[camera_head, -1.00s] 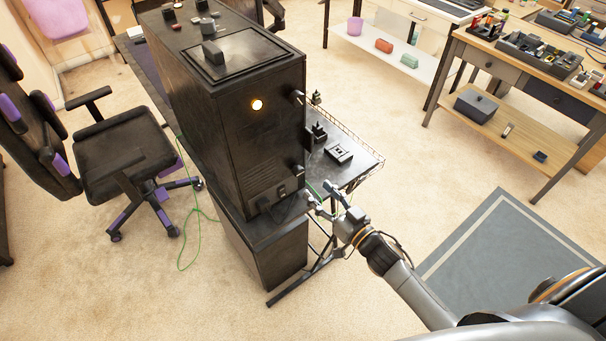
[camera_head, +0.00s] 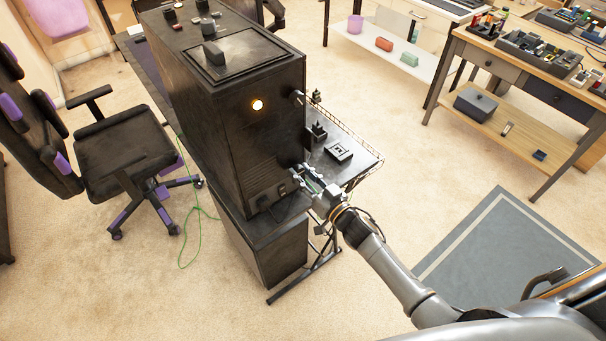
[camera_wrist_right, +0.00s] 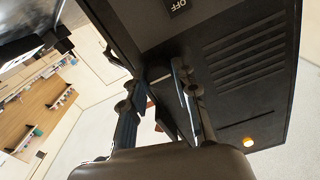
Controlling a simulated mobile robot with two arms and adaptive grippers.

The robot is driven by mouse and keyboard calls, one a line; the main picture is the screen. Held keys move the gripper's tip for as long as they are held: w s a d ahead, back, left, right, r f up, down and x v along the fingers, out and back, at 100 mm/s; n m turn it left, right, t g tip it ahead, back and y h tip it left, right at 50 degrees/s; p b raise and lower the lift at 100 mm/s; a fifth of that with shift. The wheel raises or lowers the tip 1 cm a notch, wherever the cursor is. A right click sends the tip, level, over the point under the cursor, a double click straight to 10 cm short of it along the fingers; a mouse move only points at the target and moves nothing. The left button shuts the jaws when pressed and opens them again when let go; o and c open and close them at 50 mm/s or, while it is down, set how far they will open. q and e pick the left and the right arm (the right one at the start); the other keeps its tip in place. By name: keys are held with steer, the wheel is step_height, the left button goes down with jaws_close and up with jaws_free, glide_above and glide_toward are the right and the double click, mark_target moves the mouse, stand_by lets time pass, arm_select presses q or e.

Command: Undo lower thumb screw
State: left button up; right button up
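The lower thumb screw sits lower on that edge and is mostly hidden by my right gripper (camera_head: 302,175) in the head view. In the right wrist view, my right gripper (camera_wrist_right: 158,90) has its fingers spread close to the tower panel (camera_wrist_right: 230,45). A dark stub (camera_wrist_right: 156,73), which looks like the lower thumb screw, shows between the fingers; contact is unclear. My left gripper is not in view.
An office chair (camera_head: 125,150) is at the left, with a green cable (camera_head: 190,225) on the floor. A workbench (camera_head: 540,65) stands at the upper right. Open carpet lies in front.

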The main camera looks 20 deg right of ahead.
jaws_close()
steer(key=n+b, duration=0.1)
steer(key=n, duration=0.3)
steer(key=shift+n, duration=0.4)
steer(key=n+b, duration=0.1)
steer(key=n, duration=0.2)
steer(key=shift+n, duration=0.3)
steer(key=n+b, duration=0.1)
steer(key=n, duration=0.2)
steer(key=shift+n, duration=0.4)
steer(key=n+b, duration=0.2)
steer(key=n, duration=0.4)
steer(key=n+b, duration=0.2)
steer(key=n, duration=0.3)
steer(key=shift+n, duration=0.3)
